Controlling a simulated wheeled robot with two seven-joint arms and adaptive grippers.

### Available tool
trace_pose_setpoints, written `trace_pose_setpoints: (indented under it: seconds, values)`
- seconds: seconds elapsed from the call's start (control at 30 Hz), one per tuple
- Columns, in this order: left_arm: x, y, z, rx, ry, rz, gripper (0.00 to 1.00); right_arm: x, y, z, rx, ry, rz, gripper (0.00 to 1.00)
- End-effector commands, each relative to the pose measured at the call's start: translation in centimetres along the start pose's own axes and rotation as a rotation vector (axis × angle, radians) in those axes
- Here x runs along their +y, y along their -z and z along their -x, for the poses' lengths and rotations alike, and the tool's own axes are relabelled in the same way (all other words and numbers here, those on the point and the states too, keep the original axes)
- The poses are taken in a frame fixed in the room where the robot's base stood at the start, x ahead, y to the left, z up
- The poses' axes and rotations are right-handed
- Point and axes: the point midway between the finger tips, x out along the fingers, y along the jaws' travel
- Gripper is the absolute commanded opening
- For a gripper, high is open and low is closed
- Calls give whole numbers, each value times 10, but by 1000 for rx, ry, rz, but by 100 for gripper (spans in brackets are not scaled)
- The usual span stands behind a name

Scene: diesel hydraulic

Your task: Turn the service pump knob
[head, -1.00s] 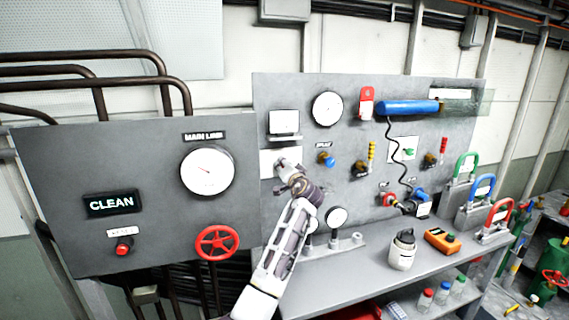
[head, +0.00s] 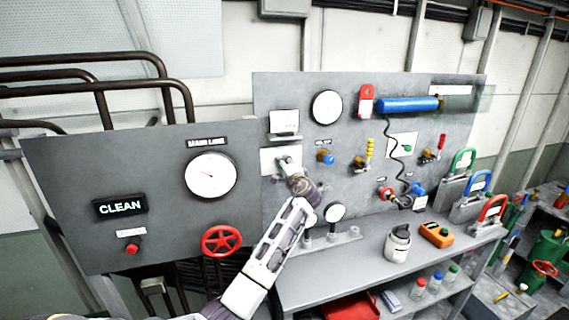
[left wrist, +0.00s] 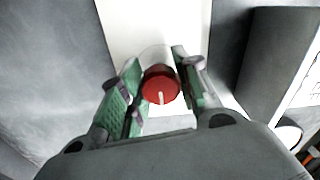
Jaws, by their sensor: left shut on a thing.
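A round red knob (left wrist: 160,85) with a white pointer line shows in the left wrist view, in front of a white plate (left wrist: 150,22). The pointer line is toward the bottom of that picture. My left gripper (left wrist: 157,82) has its green-padded fingers on either side of the knob, shut on it. In the head view my left gripper (head: 284,163) is at the white plate (head: 268,160) on the grey panel, and it hides the knob. My right gripper is not in view.
The left panel carries a gauge (head: 210,175) and a red handwheel (head: 221,241). A blue knob (head: 326,158) and a yellow-handled valve (head: 363,158) sit right of my gripper. Below is a grey bench (head: 345,262) with a white container (head: 398,243) and an orange box (head: 436,234).

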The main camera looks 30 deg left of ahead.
Motion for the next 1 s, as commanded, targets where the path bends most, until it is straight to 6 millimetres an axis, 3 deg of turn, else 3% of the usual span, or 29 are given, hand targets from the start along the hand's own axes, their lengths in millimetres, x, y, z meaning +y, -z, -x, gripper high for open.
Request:
trace_pose_setpoints:
  seconds: [0.43,0.47,0.63,1.0]
  values:
    - [2,0,0,0,-3,-14,8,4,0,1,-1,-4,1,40]
    - [2,0,0,0,-3,-14,33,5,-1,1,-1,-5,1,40]
    - [2,0,0,0,-2,-13,55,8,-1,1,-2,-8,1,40]
    - [1,0,1,0,0,-12,55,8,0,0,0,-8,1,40]
